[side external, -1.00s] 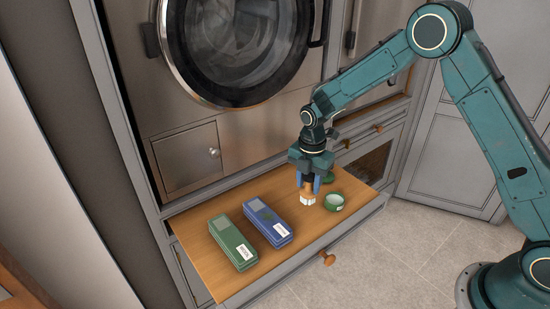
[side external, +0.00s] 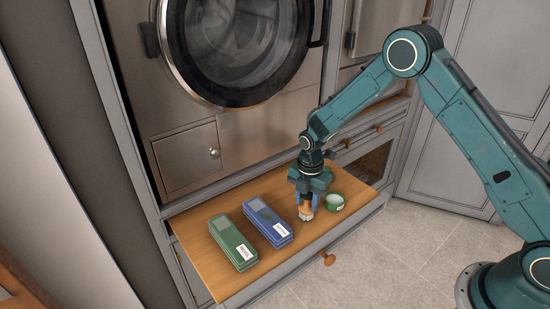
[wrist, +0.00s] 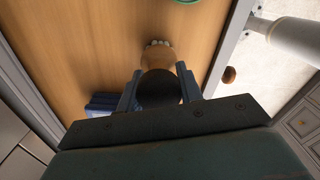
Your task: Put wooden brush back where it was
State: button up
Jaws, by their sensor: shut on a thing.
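The wooden brush (side external: 306,211), with an orange-brown body and pale bristles, is in my gripper (side external: 307,203). Its bristle end points down in the side view, over the wooden board of the pulled-out drawer, just right of the blue box (side external: 268,222). I cannot tell whether the bristles touch the board. In the wrist view the brush (wrist: 158,56) shows between the two blue fingers of my gripper (wrist: 159,78), its pale bristles at the far end. My gripper is shut on it.
A green box (side external: 233,242) lies left of the blue box. The drawer front has a wooden knob (side external: 327,259). A washing machine (side external: 238,45) is behind. The board's front strip is bare.

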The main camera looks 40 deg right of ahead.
jog(key=shift+f, duration=0.15)
jog(key=o, duration=1)
notch_tip(320, 180, up, 11)
jog(key=shift+r, duration=0.7)
